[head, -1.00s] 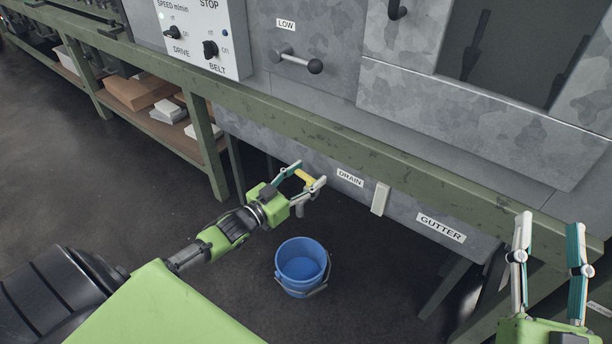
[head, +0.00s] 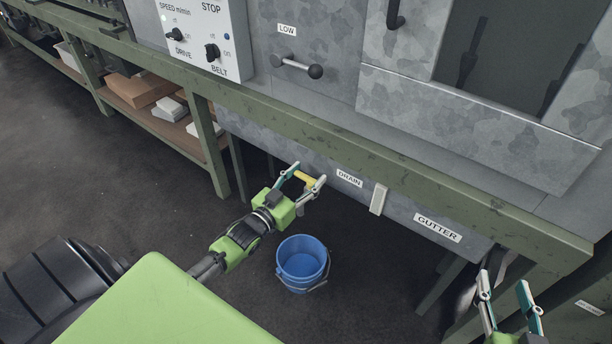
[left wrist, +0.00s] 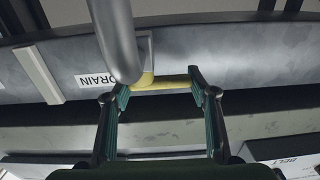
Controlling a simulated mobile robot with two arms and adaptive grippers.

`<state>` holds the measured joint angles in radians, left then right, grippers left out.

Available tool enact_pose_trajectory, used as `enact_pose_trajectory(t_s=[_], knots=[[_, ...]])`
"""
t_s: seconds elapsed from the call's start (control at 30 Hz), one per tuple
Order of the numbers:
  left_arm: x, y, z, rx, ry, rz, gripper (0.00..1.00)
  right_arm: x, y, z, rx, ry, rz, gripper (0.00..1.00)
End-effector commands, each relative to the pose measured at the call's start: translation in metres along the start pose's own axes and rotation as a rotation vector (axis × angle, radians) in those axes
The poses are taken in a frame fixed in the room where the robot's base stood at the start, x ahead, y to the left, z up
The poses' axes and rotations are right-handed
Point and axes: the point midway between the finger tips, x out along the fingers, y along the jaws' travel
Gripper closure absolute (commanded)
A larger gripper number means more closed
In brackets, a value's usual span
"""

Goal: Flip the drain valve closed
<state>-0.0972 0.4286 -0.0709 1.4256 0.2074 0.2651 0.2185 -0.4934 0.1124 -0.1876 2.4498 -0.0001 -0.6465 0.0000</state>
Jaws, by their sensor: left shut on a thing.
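The yellow drain valve lever (head: 303,179) sits under the machine's edge, left of the DRAIN label (head: 349,178). My left gripper (head: 308,174) is on the lever, with a finger at either end of its visible part. In the left wrist view the yellow lever (left wrist: 165,84) lies across between the fingertips, beside a grey curved pipe (left wrist: 116,42) that hides part of the valve. The DRAIN label (left wrist: 97,79) appears upside down there. My right gripper (head: 505,283) is open and empty at the lower right, away from the valve.
A blue bucket (head: 302,263) stands on the floor below the valve. A green frame rail (head: 420,180) runs above the lever. The GUTTER label (head: 437,228) and a pale block (head: 379,199) are to the right.

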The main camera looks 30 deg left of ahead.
Motion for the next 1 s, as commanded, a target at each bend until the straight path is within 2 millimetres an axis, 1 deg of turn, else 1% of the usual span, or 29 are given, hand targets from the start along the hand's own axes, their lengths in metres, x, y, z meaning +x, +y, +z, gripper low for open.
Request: enact_pose_trajectory(t_s=[0.07, 0.1, 0.13, 0.17, 0.47, 0.57, 0.63, 0.77, 1.0], knots=[[0.001, 0.000, -0.002, 0.001, 0.004, 0.000, 0.68, 0.000, 0.000, 0.000, 0.000, 0.001, 0.000, 0.60], [0.001, 0.000, -0.002, 0.001, 0.004, 0.000, 0.42, 0.000, 0.000, 0.000, 0.000, 0.001, 0.000, 0.60], [0.001, 0.000, -0.002, 0.001, 0.004, 0.000, 0.34, 0.000, 0.000, 0.000, 0.000, 0.001, 0.000, 0.60], [0.001, 0.000, -0.002, 0.001, 0.003, 0.000, 0.29, 0.000, 0.000, 0.000, 0.000, 0.001, 0.000, 0.60], [0.000, 0.000, 0.000, 0.001, 0.001, 0.001, 0.29, 0.000, 0.000, -0.001, 0.000, 0.002, 0.000, 0.60], [-0.004, 0.000, 0.000, 0.001, 0.000, 0.001, 0.29, 0.000, 0.000, -0.001, 0.000, 0.002, -0.001, 0.60], [-0.010, 0.000, 0.001, 0.000, -0.001, 0.001, 0.29, 0.000, 0.000, -0.001, 0.000, 0.002, -0.001, 0.60], [-0.031, 0.000, 0.001, 0.001, -0.003, 0.001, 0.29, 0.000, 0.000, -0.001, 0.000, 0.002, -0.001, 0.60], [-0.080, 0.000, 0.001, 0.000, -0.003, 0.001, 0.29, 0.000, 0.000, -0.001, 0.000, 0.002, 0.000, 0.60]])
